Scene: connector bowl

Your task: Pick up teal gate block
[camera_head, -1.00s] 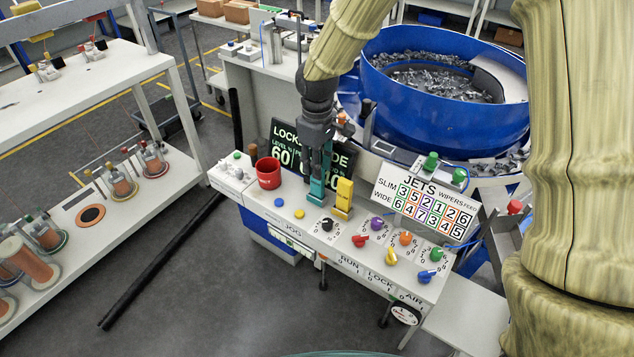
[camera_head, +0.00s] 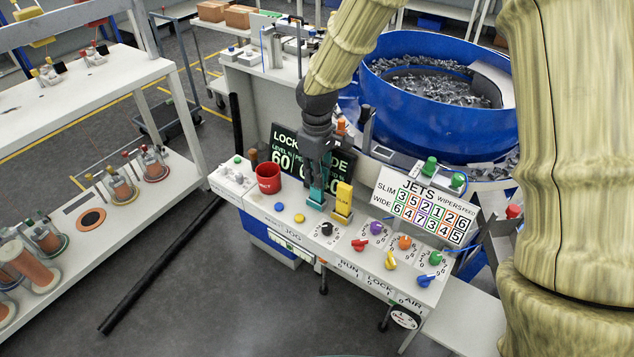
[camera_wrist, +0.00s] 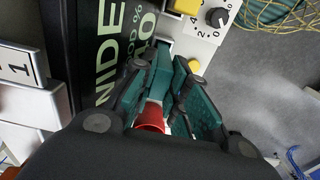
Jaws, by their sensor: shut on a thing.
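The teal gate block (camera_head: 316,197) stands upright on the white control panel, just left of a similar yellow block (camera_head: 343,199). My gripper (camera_head: 318,180) points down from above and is shut on the teal block's upper part. The dark fingers hide that upper part in the head view; the teal foot shows below them at the panel surface. In the wrist view, teal surfaces (camera_wrist: 158,78) show between the dark fingers, but block and finger pads are hard to tell apart there.
A red cup (camera_head: 268,178) stands left of the gripper. A dark display (camera_head: 285,146) stands close behind it. Coloured knobs and a white JETS sign (camera_head: 425,208) are to the right. Blue and yellow buttons (camera_head: 299,218) lie in front. A large blue bowl (camera_head: 430,115) stands behind.

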